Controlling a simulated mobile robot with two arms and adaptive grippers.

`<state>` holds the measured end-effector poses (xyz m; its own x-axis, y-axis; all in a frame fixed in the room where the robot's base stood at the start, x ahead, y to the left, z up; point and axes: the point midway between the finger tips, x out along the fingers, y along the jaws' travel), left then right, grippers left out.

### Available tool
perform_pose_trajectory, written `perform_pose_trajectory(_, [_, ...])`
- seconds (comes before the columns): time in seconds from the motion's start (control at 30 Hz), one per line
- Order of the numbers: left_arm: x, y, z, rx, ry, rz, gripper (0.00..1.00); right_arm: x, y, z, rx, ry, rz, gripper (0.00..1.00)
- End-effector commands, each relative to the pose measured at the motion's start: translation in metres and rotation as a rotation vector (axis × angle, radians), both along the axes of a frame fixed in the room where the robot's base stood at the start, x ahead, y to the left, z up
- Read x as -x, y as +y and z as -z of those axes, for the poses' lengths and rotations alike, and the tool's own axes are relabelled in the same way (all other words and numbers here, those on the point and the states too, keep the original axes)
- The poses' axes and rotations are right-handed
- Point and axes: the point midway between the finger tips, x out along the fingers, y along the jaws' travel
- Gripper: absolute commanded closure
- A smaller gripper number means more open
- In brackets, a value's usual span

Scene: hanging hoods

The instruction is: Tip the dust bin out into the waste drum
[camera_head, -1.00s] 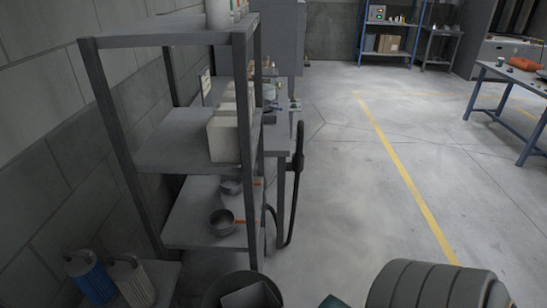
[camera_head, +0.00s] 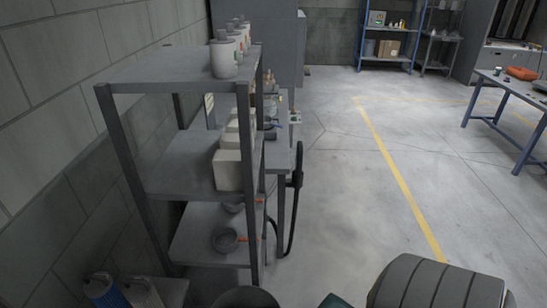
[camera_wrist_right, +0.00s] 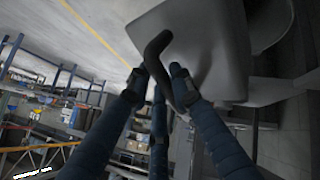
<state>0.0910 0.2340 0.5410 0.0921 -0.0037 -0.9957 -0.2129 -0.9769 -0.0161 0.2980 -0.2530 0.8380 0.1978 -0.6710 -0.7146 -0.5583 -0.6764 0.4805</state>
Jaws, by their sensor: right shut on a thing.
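In the right wrist view, my right gripper (camera_wrist_right: 160,80) has its dark blue fingers closed around a dark bent handle (camera_wrist_right: 160,62). The handle joins a smooth grey body, which looks like the dust bin (camera_wrist_right: 215,45). The bin's opening and contents cannot be made out. In the head view, the rim of a dark round container, likely the waste drum (camera_head: 246,297), shows at the bottom edge; its inside is mostly out of frame. My right gripper is at most a teal sliver at that edge. The left gripper is not in view.
A grey shelf rack (camera_head: 178,58) stands left of centre, with white bottles (camera_head: 224,56), white boxes (camera_head: 229,170) and round pans (camera_head: 226,240). Filter-like cylinders (camera_head: 105,291) stand at lower left. A blue-legged table (camera_head: 515,95) is at right. The floor (camera_head: 340,190) between is clear.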

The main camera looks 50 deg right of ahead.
Motion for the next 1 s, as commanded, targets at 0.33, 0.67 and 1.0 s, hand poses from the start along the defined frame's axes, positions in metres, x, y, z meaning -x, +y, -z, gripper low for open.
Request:
perform_pose_trajectory(0.33, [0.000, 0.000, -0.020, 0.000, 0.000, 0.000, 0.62, -0.045, -0.016, -0.006, -0.115, 0.295, 0.001, 1.00])
perform_pose_trajectory(0.67, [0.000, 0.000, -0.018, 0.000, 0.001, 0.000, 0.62, -0.069, -0.027, -0.004, -0.175, 0.461, -0.001, 1.00])
perform_pose_trajectory(1.0, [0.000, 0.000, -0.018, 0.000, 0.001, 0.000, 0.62, -0.073, -0.028, -0.004, -0.189, 0.492, -0.002, 1.00])
